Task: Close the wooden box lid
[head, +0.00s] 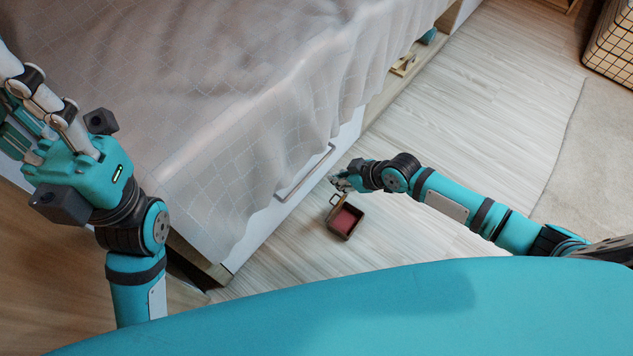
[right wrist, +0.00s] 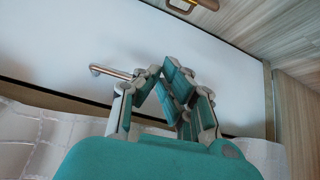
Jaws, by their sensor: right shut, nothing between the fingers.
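The small wooden box (head: 345,221) with a red inside sits open on the floor beside the bed. Its lid (head: 336,201) looks raised at the box's far side, near my right gripper (head: 338,183). The right gripper is just beyond the lid; whether they touch cannot be told. In the right wrist view its fingers (right wrist: 169,78) come together with nothing between them. A brown and brass-coloured piece, perhaps part of the box or lid, is cut by that view's top edge. My left gripper (head: 25,120) is raised over the bed's left side, away from the box; its fingertips are not clear.
The bed's white drawer front with a bar handle (head: 304,172) stands close left of the box and right gripper. A draped blanket (head: 230,90) hangs over the bed. Wood floor (head: 480,130) is clear to the right, with a rug and wire basket (head: 612,45) beyond.

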